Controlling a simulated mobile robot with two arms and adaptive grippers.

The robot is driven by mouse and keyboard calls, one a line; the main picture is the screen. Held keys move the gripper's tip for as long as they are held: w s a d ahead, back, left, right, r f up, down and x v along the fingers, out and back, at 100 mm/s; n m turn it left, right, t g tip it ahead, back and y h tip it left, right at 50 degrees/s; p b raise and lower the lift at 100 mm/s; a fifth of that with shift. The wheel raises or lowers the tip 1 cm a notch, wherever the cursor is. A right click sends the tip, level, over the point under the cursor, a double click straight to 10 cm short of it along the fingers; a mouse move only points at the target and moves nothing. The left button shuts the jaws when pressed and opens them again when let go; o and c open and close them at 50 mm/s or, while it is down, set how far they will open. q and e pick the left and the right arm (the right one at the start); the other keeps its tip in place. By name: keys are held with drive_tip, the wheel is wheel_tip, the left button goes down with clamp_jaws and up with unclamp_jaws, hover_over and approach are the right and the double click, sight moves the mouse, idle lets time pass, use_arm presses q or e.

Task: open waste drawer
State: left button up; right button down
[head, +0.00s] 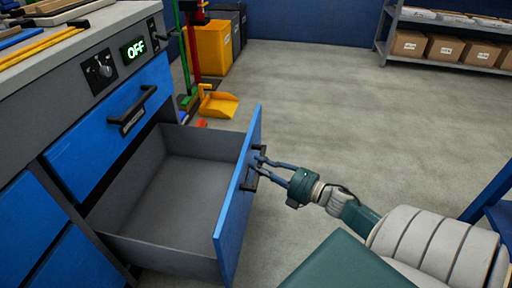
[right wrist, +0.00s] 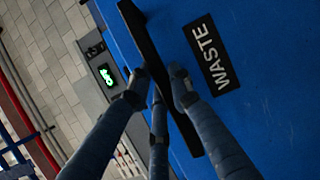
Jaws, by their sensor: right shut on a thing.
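The waste drawer (head: 178,194) has a blue front and a grey inside. In the head view it stands pulled well out of the workbench, and its inside looks empty. Its black handle (right wrist: 160,75) crosses the right wrist view beside the black WASTE label (right wrist: 211,56). My right gripper (head: 262,168) is at the outer face of the drawer front, shut on the handle. Its fingers also show around the handle in the right wrist view (right wrist: 155,88). My left gripper is not in view.
A yellow dustpan (head: 218,103) and yellow bin (head: 209,46) stand behind. Shelves with boxes (head: 445,48) are at the back right. The middle floor is clear.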

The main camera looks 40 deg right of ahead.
drive_tip(key=c, duration=1.8)
unclamp_jaws()
drive_tip(key=shift+s+d, duration=0.1)
drive_tip(key=shift+s, duration=0.15)
drive_tip(key=v, duration=1.1)
drive_tip(key=shift+s, duration=0.25)
